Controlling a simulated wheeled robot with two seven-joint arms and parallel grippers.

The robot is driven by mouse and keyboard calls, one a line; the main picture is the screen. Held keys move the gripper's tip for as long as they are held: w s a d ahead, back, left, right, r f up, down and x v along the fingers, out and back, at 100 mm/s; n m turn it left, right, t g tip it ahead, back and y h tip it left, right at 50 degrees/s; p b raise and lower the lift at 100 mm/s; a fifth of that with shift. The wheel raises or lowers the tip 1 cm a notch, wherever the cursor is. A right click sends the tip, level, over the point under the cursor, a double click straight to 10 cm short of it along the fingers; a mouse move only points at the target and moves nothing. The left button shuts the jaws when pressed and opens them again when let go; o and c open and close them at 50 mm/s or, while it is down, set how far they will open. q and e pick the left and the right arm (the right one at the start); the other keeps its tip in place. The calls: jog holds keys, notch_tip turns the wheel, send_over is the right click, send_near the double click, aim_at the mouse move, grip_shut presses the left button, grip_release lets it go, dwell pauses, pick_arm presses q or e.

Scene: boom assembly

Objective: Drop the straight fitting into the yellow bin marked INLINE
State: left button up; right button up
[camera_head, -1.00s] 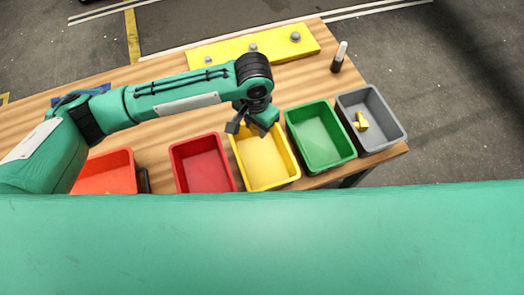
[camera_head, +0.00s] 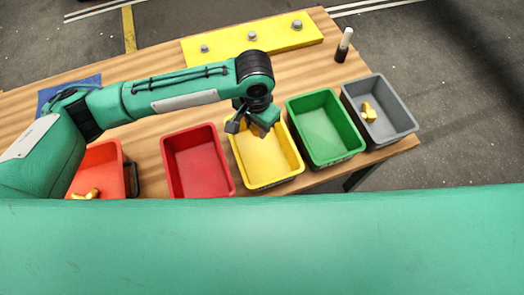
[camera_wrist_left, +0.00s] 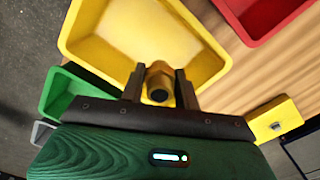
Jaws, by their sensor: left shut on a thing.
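My left gripper (camera_wrist_left: 159,88) is shut on the straight fitting (camera_wrist_left: 159,78), a short brass-coloured piece with a dark round opening, seen end-on in the left wrist view. The yellow bin (camera_head: 268,176) stands in the middle of the row in the head view, and also fills the upper part of the left wrist view (camera_wrist_left: 200,62). In the head view my left gripper (camera_head: 249,130) is over the yellow bin's far part; the fitting is hidden there. The INLINE marking is not visible. The yellow bin looks empty. My right gripper is not in view.
A red bin (camera_head: 198,165) stands left of the yellow one, a green bin (camera_head: 322,133) right. A grey bin (camera_head: 395,110) and an orange bin (camera_head: 100,160) hold brass pieces. A yellow board (camera_head: 275,37) with several knobs and a dark bottle (camera_head: 343,48) stand farther back.

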pick_arm(q)
jog(key=o, duration=1.1)
jog(key=shift+r, duration=0.1)
jog(key=shift+r, duration=0.3)
notch_tip(320, 180, up, 13)
jog(key=b, duration=0.2)
jog(key=shift+b, duration=0.4)
